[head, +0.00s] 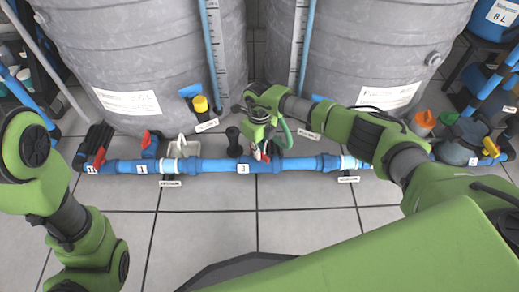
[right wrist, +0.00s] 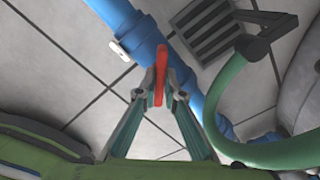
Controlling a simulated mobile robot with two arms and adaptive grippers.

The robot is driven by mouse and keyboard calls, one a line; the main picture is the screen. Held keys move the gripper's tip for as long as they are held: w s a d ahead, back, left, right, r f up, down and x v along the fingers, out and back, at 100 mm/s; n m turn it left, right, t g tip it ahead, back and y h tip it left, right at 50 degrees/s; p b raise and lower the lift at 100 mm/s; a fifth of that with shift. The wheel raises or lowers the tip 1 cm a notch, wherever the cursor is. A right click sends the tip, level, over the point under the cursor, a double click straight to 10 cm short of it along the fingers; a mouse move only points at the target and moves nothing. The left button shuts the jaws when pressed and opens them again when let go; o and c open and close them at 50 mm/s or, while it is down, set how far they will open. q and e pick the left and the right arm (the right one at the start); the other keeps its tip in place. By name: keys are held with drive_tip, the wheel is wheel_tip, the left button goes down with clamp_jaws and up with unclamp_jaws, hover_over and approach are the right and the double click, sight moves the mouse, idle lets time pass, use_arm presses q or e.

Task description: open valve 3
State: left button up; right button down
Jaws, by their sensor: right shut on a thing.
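The label 3 (head: 243,168) is on the blue pipe (head: 215,166) that runs across the floor. Just right of it, my right gripper (head: 262,153) reaches down to the pipe and largely hides the valve there. In the right wrist view, a red valve handle (right wrist: 160,74) stands upright on the blue pipe (right wrist: 135,25). The fingers of my right gripper (right wrist: 160,97) are shut on this handle, one on each side. My left arm is at the left of the head view; its gripper is not in view.
Large grey tanks (head: 145,60) stand behind the pipe. A green hose (right wrist: 225,135) curves close to the right gripper. A red-handled valve (head: 100,157) is at the pipe's left end. An orange valve (head: 424,119) is at the right. The tiled floor (head: 205,225) in front is clear.

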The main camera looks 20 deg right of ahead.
drive_tip(key=shift+n, duration=1)
drive_tip(key=n, duration=0.2)
drive_tip(key=shift+n, duration=2.3)
drive_tip(key=c, duration=2.1)
unclamp_jaws()
drive_tip(key=shift+c, duration=0.2)
